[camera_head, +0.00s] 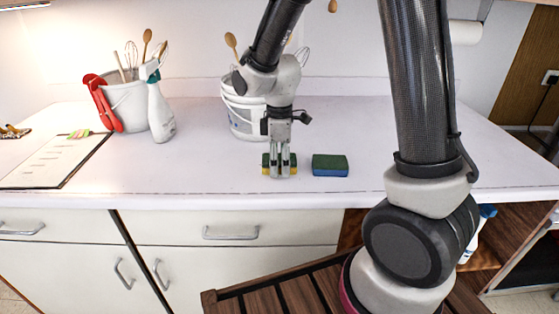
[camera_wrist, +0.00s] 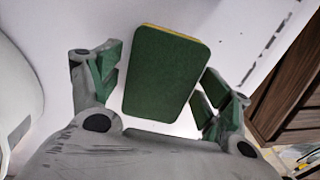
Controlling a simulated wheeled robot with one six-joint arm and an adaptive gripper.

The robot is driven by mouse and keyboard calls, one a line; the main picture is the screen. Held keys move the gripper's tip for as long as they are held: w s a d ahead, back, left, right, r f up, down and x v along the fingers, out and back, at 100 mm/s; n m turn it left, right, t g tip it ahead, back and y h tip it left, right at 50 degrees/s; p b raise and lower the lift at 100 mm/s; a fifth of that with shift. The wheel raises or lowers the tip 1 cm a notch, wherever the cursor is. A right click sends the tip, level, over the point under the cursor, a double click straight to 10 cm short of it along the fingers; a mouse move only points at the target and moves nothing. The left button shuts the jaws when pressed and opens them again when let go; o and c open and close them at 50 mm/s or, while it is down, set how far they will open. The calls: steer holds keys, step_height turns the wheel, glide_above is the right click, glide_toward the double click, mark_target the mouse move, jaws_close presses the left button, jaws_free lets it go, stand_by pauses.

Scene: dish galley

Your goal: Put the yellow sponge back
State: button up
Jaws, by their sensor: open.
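The yellow sponge (camera_head: 294,169) has a green top and lies on the white counter, partly hidden behind my gripper (camera_head: 280,168). In the wrist view the same sponge (camera_wrist: 165,75) shows its green face with a thin yellow edge at the top. My gripper (camera_wrist: 160,92) is open, with one finger on each side of the sponge. A gap shows between the sponge and the left finger; the right finger is close to its lower right edge. I cannot tell the exact height of the fingertips above the counter.
A blue sponge with a green top (camera_head: 330,168) lies just right of my gripper. A white bucket (camera_head: 240,120) stands behind it. A spray bottle (camera_head: 160,112), another utensil bucket (camera_head: 127,103) and a clipboard (camera_head: 52,160) are at the left. The counter between is clear.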

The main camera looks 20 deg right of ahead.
mark_target(279, 159)
step_height(279, 159, up, 12)
steer(key=s+d+r+m+t, duration=0.2)
steer(key=s+d+r+m, duration=0.1)
steer(key=s+d+m, duration=0.4)
steer(key=s+d+r+m+t, duration=0.2)
steer(key=s+d+r+m, duration=0.2)
steer(key=s+d+m, duration=0.3)
steer(key=s, duration=0.5)
steer(key=shift+d+r, duration=0.15)
steer(key=shift+d, duration=0.2)
stand_by(0.4)
